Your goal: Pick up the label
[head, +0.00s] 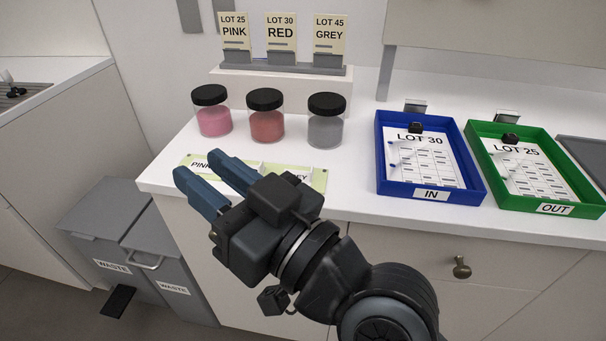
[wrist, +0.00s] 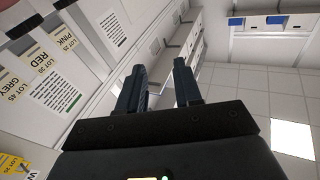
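Three cream label cards stand in grey holders on a white shelf: LOT 25 PINK (head: 235,33), LOT 30 RED (head: 281,33) and LOT 45 GREY (head: 330,35). The wrist view also shows the pink card (wrist: 64,41), the red card (wrist: 48,68) and the grey card (wrist: 14,88) at its left. My gripper (head: 198,168) is open, with its two fingers apart and nothing seen between them. It is over the counter's front left, in front of the cards and apart from them. It partly hides a pale green strip (head: 318,181) printed PINK and GREY; its middle word is hidden.
Jars of pink (head: 214,121), red (head: 266,127) and grey (head: 325,131) pigment stand between the strip and the shelf. A blue IN tray (head: 384,188) and a green OUT tray (head: 508,198) hold clipboards at right. Grey waste bins (head: 105,225) stand below left.

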